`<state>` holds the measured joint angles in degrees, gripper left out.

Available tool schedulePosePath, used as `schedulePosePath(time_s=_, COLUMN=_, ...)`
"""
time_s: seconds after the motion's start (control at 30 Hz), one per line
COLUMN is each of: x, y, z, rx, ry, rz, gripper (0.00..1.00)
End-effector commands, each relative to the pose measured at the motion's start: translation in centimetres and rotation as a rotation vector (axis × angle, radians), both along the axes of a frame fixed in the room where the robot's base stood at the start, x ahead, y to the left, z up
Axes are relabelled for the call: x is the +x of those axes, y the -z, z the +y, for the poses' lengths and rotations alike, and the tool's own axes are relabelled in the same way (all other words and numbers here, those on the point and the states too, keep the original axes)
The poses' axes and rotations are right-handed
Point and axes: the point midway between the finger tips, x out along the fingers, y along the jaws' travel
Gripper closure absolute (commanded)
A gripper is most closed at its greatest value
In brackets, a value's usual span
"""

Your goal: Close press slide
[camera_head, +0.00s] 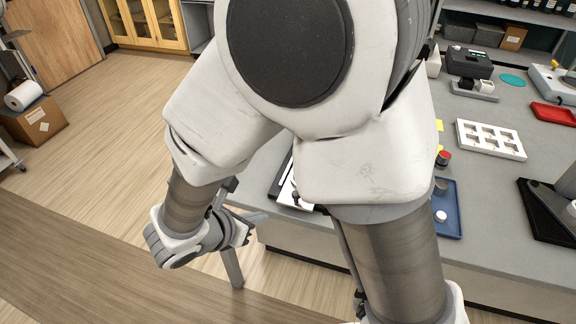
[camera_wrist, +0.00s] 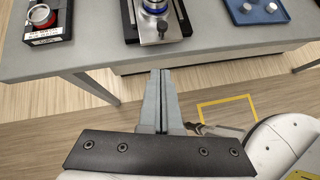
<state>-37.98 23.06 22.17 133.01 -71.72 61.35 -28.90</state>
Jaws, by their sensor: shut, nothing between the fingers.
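In the wrist view, a silver plate (camera_wrist: 160,29) with a small knob on its near end lies on a black base (camera_wrist: 131,34) at the table's front edge. A blue-and-silver cylinder (camera_wrist: 154,6) stands on it, cut off by the top of the picture. This looks like the press and its slide; I cannot tell how far the slide is out. In the head view my arm hides most of it, and only part of the pale plate (camera_head: 287,190) shows. My gripper (camera_wrist: 162,73) is shut and empty, apart from the plate, in front of the table edge. It also shows in the head view (camera_head: 262,217).
A black block with a round red-and-silver piece (camera_wrist: 40,18) stands left on the grey table (camera_wrist: 88,42). A blue tray (camera_wrist: 258,12) with small white pieces lies right. Table legs stand below the edge. The wooden floor (camera_head: 95,110) at left is largely open.

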Motion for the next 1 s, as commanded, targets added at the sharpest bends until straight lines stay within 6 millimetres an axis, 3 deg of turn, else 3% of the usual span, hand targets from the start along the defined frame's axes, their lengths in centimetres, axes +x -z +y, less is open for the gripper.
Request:
schedulePosePath(time_s=0.5, x=5.9, y=6.7, z=-4.4, rx=0.000, ry=0.009, rz=0.004, gripper=1.00)
schedulePosePath(time_s=0.7, x=8.3, y=6.3, z=-6.0, rx=0.003, ry=0.008, rz=-0.001, gripper=1.00)
schedulePosePath(time_s=1.0, x=9.2, y=6.4, z=-6.5, rx=0.002, ry=0.006, rz=-0.001, gripper=1.00)
